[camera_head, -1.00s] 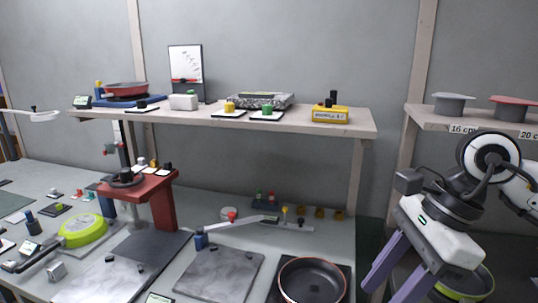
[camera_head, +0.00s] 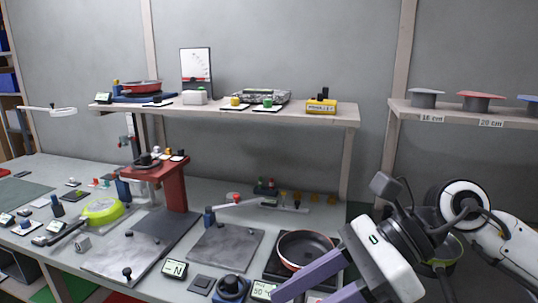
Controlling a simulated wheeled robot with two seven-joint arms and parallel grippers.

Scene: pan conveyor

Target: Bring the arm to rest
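My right arm comes in from the right edge. Its gripper (camera_head: 302,296) has two purple fingers pointing down and to the left, with a gap between them and nothing held. The fingers pass in front of the dark pan (camera_head: 306,246) near the bench's front edge, and I cannot tell how high above the bench they are. The fingertips are near the bottom edge of the picture. My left gripper is not in view.
A lime-green pan (camera_head: 102,211) lies on the left of the bench. A red stand (camera_head: 173,188) rises behind a grey plate (camera_head: 226,248). A long shelf (camera_head: 300,115) runs above the bench. A right shelf (camera_head: 455,112) holds lids. Part of a green rim shows behind my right arm.

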